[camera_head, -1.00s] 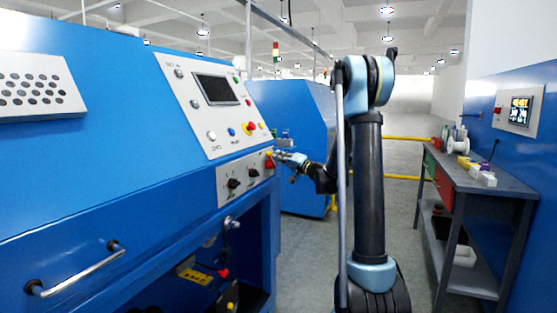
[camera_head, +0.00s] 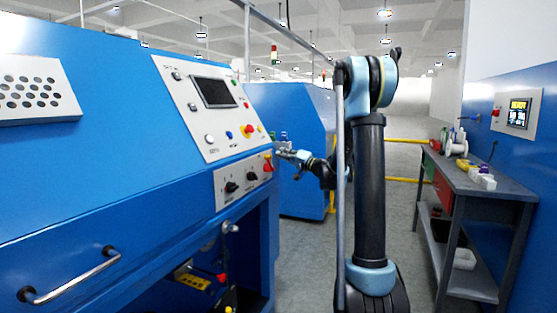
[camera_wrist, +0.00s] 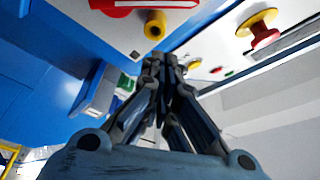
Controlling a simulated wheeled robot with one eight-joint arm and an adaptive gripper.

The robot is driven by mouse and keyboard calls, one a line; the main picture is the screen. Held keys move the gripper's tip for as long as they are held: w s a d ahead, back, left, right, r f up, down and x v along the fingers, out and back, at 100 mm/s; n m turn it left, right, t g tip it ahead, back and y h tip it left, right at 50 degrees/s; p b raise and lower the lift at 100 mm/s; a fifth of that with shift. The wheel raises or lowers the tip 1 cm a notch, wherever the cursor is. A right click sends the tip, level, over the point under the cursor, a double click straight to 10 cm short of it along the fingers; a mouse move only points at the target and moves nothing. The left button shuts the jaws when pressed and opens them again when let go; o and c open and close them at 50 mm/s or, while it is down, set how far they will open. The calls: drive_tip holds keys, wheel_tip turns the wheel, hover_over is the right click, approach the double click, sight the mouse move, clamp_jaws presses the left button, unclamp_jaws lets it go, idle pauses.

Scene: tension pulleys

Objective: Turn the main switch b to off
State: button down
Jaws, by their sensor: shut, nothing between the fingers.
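A red and yellow switch (camera_head: 267,167) sits at the right end of the lower grey panel on the blue machine; I take it for main switch b, but no label is legible. In the wrist view its red handle (camera_wrist: 122,6) is cut by the top edge, with a yellow knob-like end (camera_wrist: 155,25) below. My gripper (camera_head: 279,152) is beside the panel's right end, just above and right of the red handle. In the wrist view my gripper (camera_wrist: 162,58) has its fingers together and empty, with the tips close below the yellow end; contact cannot be told.
Two black rotary knobs (camera_head: 240,182) are left of the switch. Above is a sloped panel with a screen (camera_head: 214,92) and a red-yellow mushroom button (camera_head: 247,131), also in the wrist view (camera_wrist: 262,30). A grey workbench (camera_head: 480,188) stands right, with open floor between.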

drive_tip(key=v, duration=0.8)
drive_tip(key=s+a+f+n+g+h, duration=0.1)
drive_tip(key=s+f+g+h, duration=0.3)
drive_tip(key=s, duration=0.7)
drive_tip(key=s+a+f+n+g+h, duration=0.25)
drive_tip(key=s+f, duration=0.25)
drive_tip(key=s, duration=0.7)
drive_tip(key=s+d+f+g+h, duration=0.1)
drive_tip(key=s+d+f+h, duration=0.2)
drive_tip(key=s+d+f, duration=0.2)
drive_tip(key=s+d+f+m+g+h, duration=0.1)
drive_tip(key=s+d+f+h, duration=0.2)
drive_tip(key=s, duration=0.8)
drive_tip(key=s+d+f+g+h, duration=0.2)
drive_tip(key=s+d+f+h, duration=0.1)
drive_tip(key=s+d+f, duration=0.4)
drive_tip(key=shift+s+d, duration=0.5)
drive_tip(key=shift+d, duration=0.25)
